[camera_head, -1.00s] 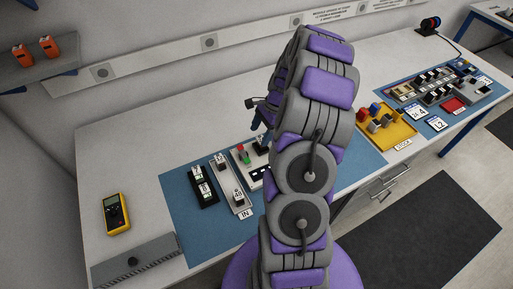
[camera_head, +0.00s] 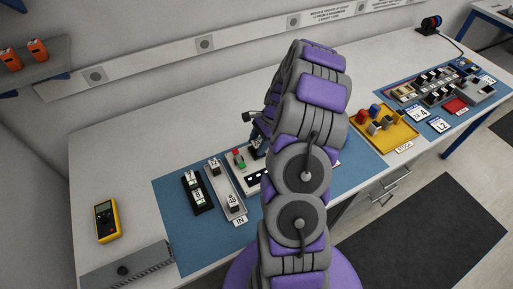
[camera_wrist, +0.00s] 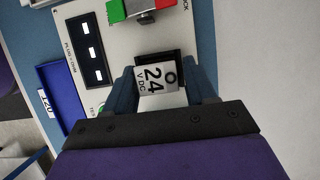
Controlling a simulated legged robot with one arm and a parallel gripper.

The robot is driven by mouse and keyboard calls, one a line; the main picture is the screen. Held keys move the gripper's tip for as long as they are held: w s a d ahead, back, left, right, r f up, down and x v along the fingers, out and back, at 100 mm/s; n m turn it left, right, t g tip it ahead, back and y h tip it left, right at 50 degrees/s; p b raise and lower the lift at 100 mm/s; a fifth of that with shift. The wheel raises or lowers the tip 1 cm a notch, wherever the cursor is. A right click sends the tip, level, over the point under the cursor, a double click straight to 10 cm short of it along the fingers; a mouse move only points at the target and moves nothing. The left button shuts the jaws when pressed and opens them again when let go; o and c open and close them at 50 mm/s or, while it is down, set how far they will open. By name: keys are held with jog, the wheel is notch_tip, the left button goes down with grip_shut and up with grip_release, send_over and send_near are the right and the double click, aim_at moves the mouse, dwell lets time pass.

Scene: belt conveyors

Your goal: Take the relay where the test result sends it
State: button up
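In the wrist view, a relay (camera_wrist: 156,79) marked 24 VDC sits in a dark recess of the white test panel (camera_wrist: 110,75). My gripper (camera_wrist: 163,85) has its two blue fingers on either side of it, with a small gap visible at the right finger; I see no clear grip. The panel has a dark strip with several lit white windows (camera_wrist: 88,52), and a green block (camera_wrist: 116,10) and a red block beside a metal part. In the head view, the panel (camera_head: 240,167) is partly behind my arm, and the gripper is mostly hidden.
The grey IN tray (camera_head: 221,187) holds relays, beside a black rack (camera_head: 194,207). A yellow STOCK tray (camera_head: 402,137) stands right of my arm. Further right are relay racks, labelled cards (camera_head: 418,115) and a red tray (camera_head: 457,107). A yellow meter (camera_head: 106,221) lies at left.

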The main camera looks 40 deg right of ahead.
aim_at(254, 144)
jog(key=shift+d+f, duration=0.1)
jog(key=shift+d, duration=0.35)
jog(key=shift+c, duration=1.4)
jog(key=shift+a, duration=0.6)
jog(key=c, duration=0.3)
jog(key=shift+a+r, duration=0.25)
jog(key=shift+a, duration=0.35)
jog(key=shift+c, duration=0.5)
jog(key=shift+d, duration=0.5)
jog(key=shift+c, duration=1)
jog(key=shift+r, duration=0.4)
notch_tip(254, 144, up, 3)
jog(key=shift+d+f+p, duration=0.1)
jog(key=shift+p, duration=0.75)
jog(key=s+a+r+p, duration=0.1)
jog(key=s+p, duration=0.1)
jog(key=s, duration=1.4)
jog(key=shift+p, duration=0.4)
jog(key=shift+w+a+r, duration=0.1)
jog(key=shift+w, duration=0.05)
